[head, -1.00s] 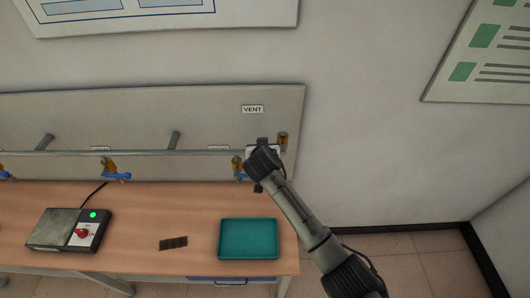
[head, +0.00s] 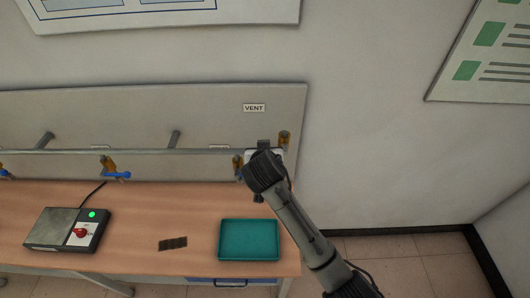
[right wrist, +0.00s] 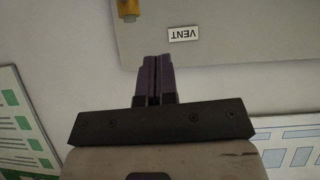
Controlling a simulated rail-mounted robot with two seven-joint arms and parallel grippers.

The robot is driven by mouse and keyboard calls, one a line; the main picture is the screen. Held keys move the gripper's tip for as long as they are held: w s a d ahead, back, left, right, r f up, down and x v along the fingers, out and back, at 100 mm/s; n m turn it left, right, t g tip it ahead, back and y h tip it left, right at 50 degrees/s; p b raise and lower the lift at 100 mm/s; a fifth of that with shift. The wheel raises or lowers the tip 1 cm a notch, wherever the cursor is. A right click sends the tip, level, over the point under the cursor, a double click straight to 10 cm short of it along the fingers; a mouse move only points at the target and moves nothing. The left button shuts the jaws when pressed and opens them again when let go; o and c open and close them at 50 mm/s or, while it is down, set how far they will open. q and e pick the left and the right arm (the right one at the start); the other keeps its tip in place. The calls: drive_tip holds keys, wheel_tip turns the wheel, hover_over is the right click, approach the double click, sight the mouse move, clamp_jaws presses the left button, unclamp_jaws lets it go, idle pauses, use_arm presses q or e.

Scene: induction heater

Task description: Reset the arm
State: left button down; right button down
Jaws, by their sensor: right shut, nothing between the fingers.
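My right arm comes in from the lower right in the head view, its wrist in front of the right end of the pipe rail. Its gripper is mostly hidden behind the wrist there. In the right wrist view my right gripper (right wrist: 152,62) is shut, its two dark fingers together with nothing between them. My left gripper is not in view.
The bench holds a heater box (head: 68,230) with a green light and red knob, a dark slotted plate (head: 173,243) and a teal tray (head: 249,241). Blue-handled valves (head: 116,174) sit along the rail (head: 60,152). Right of the bench is open floor.

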idle(0.3)
drive_tip(key=s+d+r+n+t+y, duration=0.1)
drive_tip(key=s+d+r+n, duration=0.15)
drive_tip(key=s+r, duration=0.25)
drive_tip(key=s+d+r+n+y, duration=0.2)
drive_tip(key=s+d+r, duration=0.15)
drive_tip(key=r, duration=0.25)
drive_tip(key=s+d+f+m+g+h+p, duration=0.1)
drive_tip(key=s+d+f, duration=0.5)
drive_tip(key=s+f, duration=0.25)
drive_tip(key=s+d+f+m+g, duration=0.1)
drive_tip(key=s+d+f, duration=0.55)
drive_tip(key=s, duration=0.25)
drive_tip(key=s+d+f+g, duration=0.1)
drive_tip(key=s+f+g, duration=0.2)
drive_tip(key=s+f, duration=0.4)
drive_tip(key=s+d+f+g+h, duration=0.1)
drive_tip(key=s+d+f+g, duration=0.1)
drive_tip(key=s+f, duration=0.6)
drive_tip(key=s+g, duration=0.1)
drive_tip(key=s, duration=0.2)
drive_tip(key=shift+s+m+g+p, duration=0.3)
drive_tip(key=shift+s+m+p, duration=0.05)
drive_tip(key=shift+s, duration=0.05)
